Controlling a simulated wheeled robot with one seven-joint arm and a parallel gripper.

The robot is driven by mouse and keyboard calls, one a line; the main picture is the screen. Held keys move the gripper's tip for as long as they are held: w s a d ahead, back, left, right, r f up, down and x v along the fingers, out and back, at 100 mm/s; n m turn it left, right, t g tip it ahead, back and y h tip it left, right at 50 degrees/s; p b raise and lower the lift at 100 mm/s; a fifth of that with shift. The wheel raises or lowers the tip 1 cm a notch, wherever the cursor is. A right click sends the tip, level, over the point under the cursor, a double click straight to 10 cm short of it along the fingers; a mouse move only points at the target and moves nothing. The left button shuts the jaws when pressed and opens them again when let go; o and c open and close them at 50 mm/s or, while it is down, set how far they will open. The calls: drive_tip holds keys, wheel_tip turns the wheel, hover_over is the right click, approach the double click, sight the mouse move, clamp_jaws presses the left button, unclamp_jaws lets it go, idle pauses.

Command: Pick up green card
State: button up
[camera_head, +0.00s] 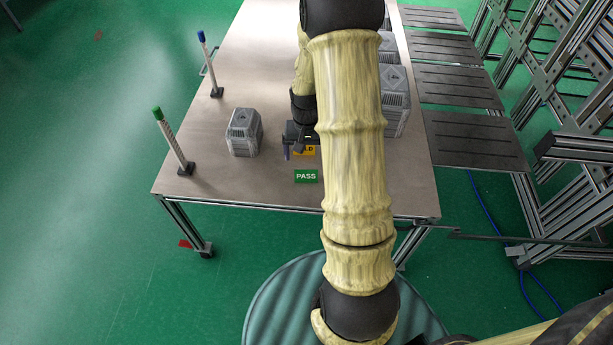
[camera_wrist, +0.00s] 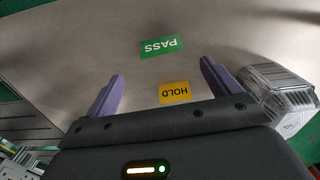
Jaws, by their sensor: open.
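The green card (camera_head: 306,177), marked PASS, lies flat on the table near its front edge. It also shows in the wrist view (camera_wrist: 161,46), beyond the fingertips. A yellow card marked HOLD (camera_wrist: 175,93) lies between my finger bases and the green card; in the head view the yellow card (camera_head: 308,151) is partly hidden by my arm. My gripper (camera_wrist: 163,72) is open and empty, its two purple fingers apart above the table.
A grey ribbed container (camera_head: 244,132) stands on the table (camera_head: 200,185) left of my gripper. Other grey containers (camera_head: 397,100) stand at the right behind my arm. A green-topped post (camera_head: 174,141) and a blue-topped post (camera_head: 210,65) stand at the left edge. The front-left tabletop is clear.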

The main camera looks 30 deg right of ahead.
sight(306, 172)
wheel_tip(306, 172, down, 3)
drive_tip(key=shift+s+f+b, duration=0.1)
drive_tip(key=shift+b, duration=0.2)
drive_tip(key=shift+a+f, duration=0.15)
drive_tip(key=shift+f, duration=0.1)
wheel_tip(306, 172, down, 5)
drive_tip(key=shift+f+b, duration=0.1)
drive_tip(key=shift+b, duration=0.85)
drive_tip(key=c, duration=1)
